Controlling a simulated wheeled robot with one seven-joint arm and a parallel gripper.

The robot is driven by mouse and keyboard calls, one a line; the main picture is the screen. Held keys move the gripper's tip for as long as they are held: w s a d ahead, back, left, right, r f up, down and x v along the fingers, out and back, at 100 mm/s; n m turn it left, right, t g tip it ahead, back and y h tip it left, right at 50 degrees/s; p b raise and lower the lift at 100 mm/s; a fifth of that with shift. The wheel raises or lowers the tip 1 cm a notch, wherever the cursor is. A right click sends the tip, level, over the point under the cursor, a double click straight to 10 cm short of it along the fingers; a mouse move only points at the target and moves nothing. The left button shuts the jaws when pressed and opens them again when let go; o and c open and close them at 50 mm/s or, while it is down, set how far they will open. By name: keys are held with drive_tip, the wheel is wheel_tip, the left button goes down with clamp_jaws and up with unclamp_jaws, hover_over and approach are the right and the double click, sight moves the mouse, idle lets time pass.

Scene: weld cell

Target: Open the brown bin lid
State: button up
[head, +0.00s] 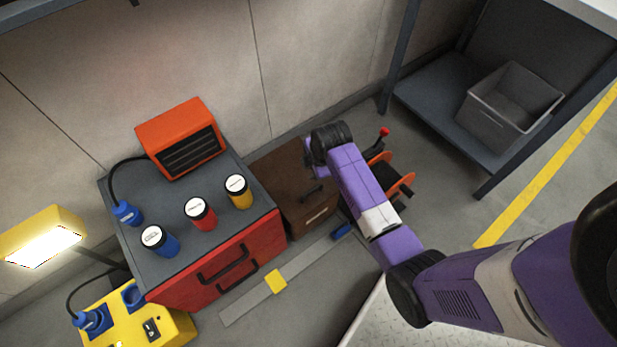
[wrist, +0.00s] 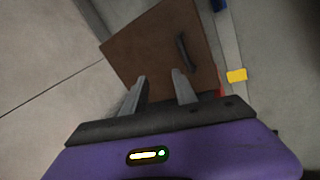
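The brown bin (head: 288,200) stands on the floor between the red cabinet and my arm. Its brown lid (head: 275,172) looks shut and carries a dark bar handle (head: 312,193). In the wrist view the lid (wrist: 150,50) lies beyond my fingers, with the handle (wrist: 184,52) towards its right side. My gripper (wrist: 158,76) is open, with nothing visible between its two grey fingers. The fingers overlap the lid's near part in that view, and the handle lies past the right fingertip. I cannot tell whether they touch the lid. In the head view my arm hides the fingers.
A red cabinet (head: 228,270) stands left of the bin, bearing an orange heater-like box (head: 181,137) and several jars. Orange-and-black equipment (head: 398,180) is close on the right. A shelf with a grey crate (head: 490,125) stands farther right. A metal strip (head: 245,303) lies in front.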

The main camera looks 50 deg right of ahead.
sight(312, 190)
drive_tip(key=f+n+b, duration=0.1)
drive_tip(key=f, duration=0.2)
drive_tip(key=s+a+f+n+g+b, duration=0.1)
drive_tip(key=f, duration=0.2)
drive_tip(key=f+b, duration=0.1)
drive_tip(key=f, duration=0.2)
drive_tip(key=shift+s+a+f+n+g+y, duration=0.2)
drive_tip(key=shift+s+n+g+y, duration=0.1)
drive_tip(key=shift+s+n+y, duration=0.1)
clamp_jaws()
idle(1.1)
